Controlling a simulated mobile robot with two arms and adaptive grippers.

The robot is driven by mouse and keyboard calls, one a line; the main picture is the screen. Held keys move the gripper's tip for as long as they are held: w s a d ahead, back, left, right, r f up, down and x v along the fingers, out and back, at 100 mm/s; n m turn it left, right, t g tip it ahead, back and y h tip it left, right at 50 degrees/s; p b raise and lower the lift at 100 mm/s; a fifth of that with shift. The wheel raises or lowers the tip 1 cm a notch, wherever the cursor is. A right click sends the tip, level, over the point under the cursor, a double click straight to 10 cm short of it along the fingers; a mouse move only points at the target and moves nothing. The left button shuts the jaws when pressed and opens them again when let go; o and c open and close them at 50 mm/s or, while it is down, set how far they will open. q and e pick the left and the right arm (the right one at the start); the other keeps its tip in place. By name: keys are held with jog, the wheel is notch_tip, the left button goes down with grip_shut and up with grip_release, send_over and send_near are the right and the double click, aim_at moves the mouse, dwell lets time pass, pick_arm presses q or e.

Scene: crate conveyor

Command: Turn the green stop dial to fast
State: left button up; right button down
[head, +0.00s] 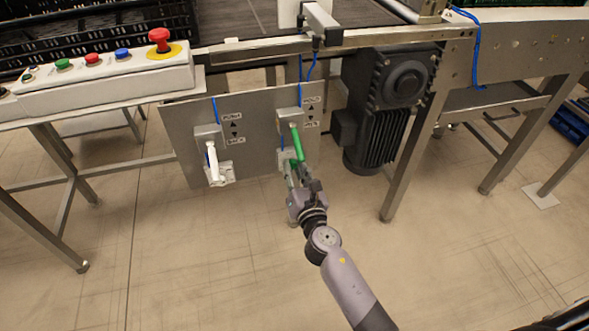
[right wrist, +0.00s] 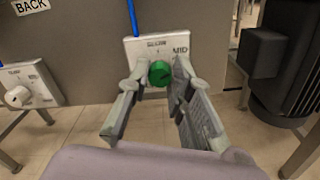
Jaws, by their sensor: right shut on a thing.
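The green stop dial (right wrist: 159,73) sits on a pale plate (right wrist: 133,47) in the right wrist view. The plate reads SLOW at the top and MID at the upper right; the rest of its lettering is hidden by my fingers. My right gripper (right wrist: 160,78) has one finger on each side of the dial and is shut on it. I cannot tell which word the dial points at. In the head view my right gripper (head: 292,170) is at the lower right of the grey panel (head: 254,137), and it hides the dial there. My left gripper is not in view.
Just above my right gripper is a green lever (head: 297,143). A white lever (head: 212,160) and a white dial (right wrist: 18,96) are to the left. A dark motor (head: 386,105) hangs close on the right. A button box (head: 110,80) stands at upper left.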

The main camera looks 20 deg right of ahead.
jog(key=shift+m+b, duration=0.3)
jog(key=shift+m, duration=0.9)
jog(key=m, duration=0.3)
jog(key=shift+d+f+m+b, duration=0.1)
jog(key=shift+m+b, duration=0.2)
jog(key=shift+b, duration=0.1)
jog(key=m, duration=0.3)
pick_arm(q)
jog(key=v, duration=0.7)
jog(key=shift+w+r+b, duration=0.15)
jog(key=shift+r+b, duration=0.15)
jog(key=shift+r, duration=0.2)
pick_arm(e)
jog(key=shift+m, duration=0.9)
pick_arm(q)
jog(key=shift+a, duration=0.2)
pick_arm(e)
jog(key=c, duration=1.4)
grip_release()
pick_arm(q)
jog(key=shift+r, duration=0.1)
pick_arm(e)
jog(key=s, duration=0.7)
jog(key=shift+s, duration=0.3)
